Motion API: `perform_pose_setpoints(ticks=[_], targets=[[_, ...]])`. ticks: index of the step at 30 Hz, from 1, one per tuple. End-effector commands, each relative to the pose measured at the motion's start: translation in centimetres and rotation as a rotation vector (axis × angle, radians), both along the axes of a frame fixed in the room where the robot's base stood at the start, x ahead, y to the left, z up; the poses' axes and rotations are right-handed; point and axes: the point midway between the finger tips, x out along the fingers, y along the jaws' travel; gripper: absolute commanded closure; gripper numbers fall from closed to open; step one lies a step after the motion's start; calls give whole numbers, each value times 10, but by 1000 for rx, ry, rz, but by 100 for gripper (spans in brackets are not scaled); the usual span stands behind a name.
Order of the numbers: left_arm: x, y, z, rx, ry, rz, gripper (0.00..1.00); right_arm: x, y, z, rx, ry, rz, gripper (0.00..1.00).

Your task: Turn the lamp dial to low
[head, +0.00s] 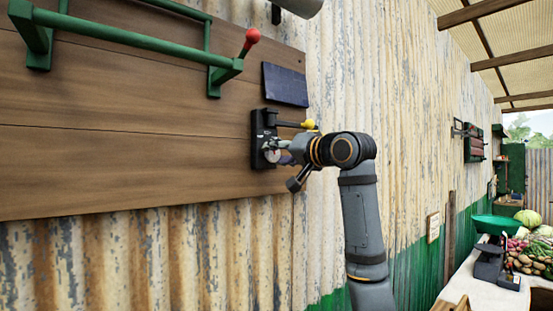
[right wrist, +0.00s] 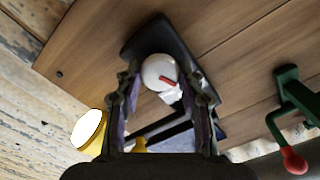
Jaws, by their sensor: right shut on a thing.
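The lamp dial (right wrist: 159,70) is a white round knob with a red mark, set on a black plate (head: 257,138) on the wooden board. In the head view the dial (head: 272,156) is partly covered by my right gripper (head: 281,151). My right gripper (right wrist: 162,80) is shut on the dial, one finger on each side of it in the right wrist view. The red mark points to the lower left to upper right in that view. A yellow lamp (right wrist: 88,129) with a bright white face shows at lower left. My left gripper is not in view.
A green rail (head: 130,45) with a red-knobbed lever (head: 251,38) is mounted above on the board. A dark blank plate (head: 285,84) is fixed above the dial. A stall table with a green scale pan (head: 497,224) and vegetables stands at far right.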

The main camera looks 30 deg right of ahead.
Motion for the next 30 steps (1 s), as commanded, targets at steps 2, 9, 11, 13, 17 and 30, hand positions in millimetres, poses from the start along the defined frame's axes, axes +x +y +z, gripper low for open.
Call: perform_pose_setpoints(ticks=[2, 9, 11, 13, 17, 30], targets=[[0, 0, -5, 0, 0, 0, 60, -1, -1, -1, 61, 2, -1, 93], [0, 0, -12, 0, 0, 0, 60, -1, -1, -1, 223, 14, -1, 93], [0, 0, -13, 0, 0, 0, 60, -1, -1, -1, 254, 16, -1, 93], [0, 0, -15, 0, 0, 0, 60, 0, -1, -1, 283, 19, -2, 93], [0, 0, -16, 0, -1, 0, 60, 0, -2, -1, 325, 23, -2, 93], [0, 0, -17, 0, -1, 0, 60, 0, -2, 0, 360, 26, -2, 93]])
